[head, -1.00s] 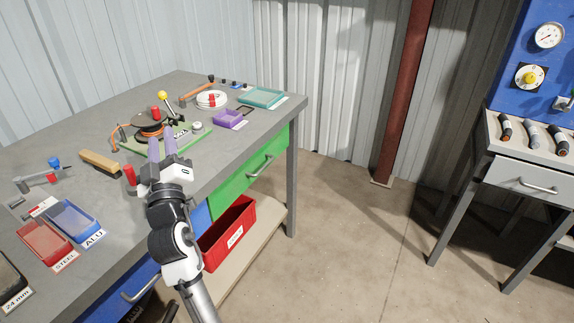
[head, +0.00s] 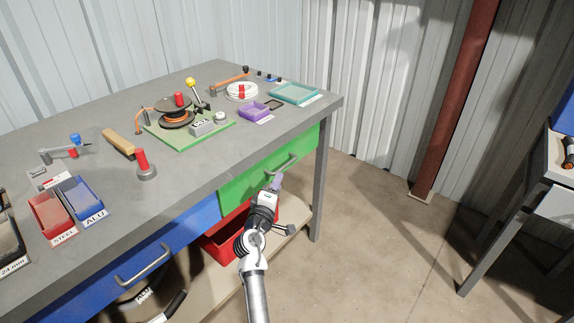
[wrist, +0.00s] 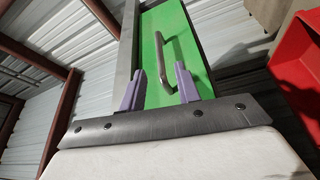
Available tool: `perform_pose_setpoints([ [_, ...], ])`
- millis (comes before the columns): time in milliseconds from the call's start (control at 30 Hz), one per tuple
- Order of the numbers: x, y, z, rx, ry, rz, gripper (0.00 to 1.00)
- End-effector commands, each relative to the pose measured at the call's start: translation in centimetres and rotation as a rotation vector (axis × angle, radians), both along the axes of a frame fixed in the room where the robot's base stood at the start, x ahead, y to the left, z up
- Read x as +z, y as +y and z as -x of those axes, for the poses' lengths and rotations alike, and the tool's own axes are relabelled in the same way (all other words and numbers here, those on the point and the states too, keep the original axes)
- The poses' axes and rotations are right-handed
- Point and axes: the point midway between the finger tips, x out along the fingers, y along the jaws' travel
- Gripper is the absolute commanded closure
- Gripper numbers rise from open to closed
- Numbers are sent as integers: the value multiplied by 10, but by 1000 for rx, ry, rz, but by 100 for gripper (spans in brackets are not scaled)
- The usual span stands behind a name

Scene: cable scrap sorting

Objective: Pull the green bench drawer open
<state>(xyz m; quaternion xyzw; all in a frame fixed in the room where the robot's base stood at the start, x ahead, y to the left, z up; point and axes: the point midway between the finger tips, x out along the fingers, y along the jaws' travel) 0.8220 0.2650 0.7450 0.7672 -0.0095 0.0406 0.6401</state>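The green drawer (head: 236,190) is in the bench front at the right end, under the top, and looks shut. Its grey bar handle (head: 283,166) is on its face. My gripper (head: 276,181) is just below and in front of the handle in the head view. In the wrist view the green drawer (wrist: 163,22) fills the middle, with the handle (wrist: 173,62) ahead, between the lines of the two purple fingers. My gripper (wrist: 160,88) is open there, its fingers apart with nothing between them. Whether the fingertips reach past the bar is hard to tell.
A blue drawer (head: 190,238) with its own handle is left of the green one. A red bin (head: 216,246) stands on the shelf below, partly behind my arm. Trays, a cable reel (head: 176,112) and tools lie on the bench top (head: 200,165).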

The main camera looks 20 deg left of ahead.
Motion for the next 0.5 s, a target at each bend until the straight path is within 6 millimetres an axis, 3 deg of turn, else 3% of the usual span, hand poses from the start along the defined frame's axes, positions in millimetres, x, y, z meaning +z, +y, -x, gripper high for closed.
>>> perform_pose_setpoints([
  [200, 5, 1, -48, -3, 1, -4, 67],
  [500, 7, 3, -84, 0, 0, -3, 67],
])
